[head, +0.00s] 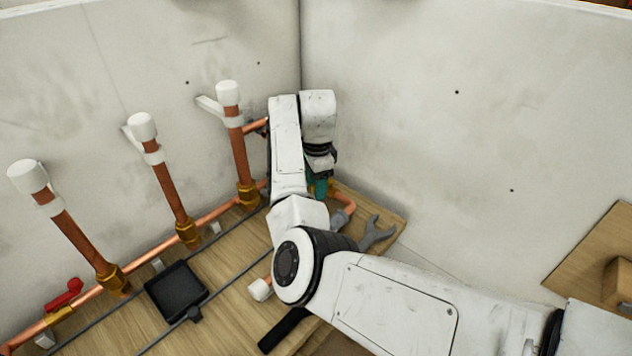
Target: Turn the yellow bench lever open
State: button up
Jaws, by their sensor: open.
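No yellow lever shows in the head view; my arm hides part of the bench and pipework at the corner. My gripper (320,187) points down near the back corner of the wooden bench (232,262), beside a copper pipe bend (346,203). Only its dark and teal end shows, partly behind my arm, and the fingertips are hard to make out. I cannot see it touching anything.
Several upright copper pipes with white caps, one nearest my arm (237,150), rise along the left wall. A black tray (176,291), a grey wrench (377,233) and a black-handled item (283,330) lie on the bench. A wooden board (597,262) is at the right.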

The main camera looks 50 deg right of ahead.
grip_shut()
dwell(0.3)
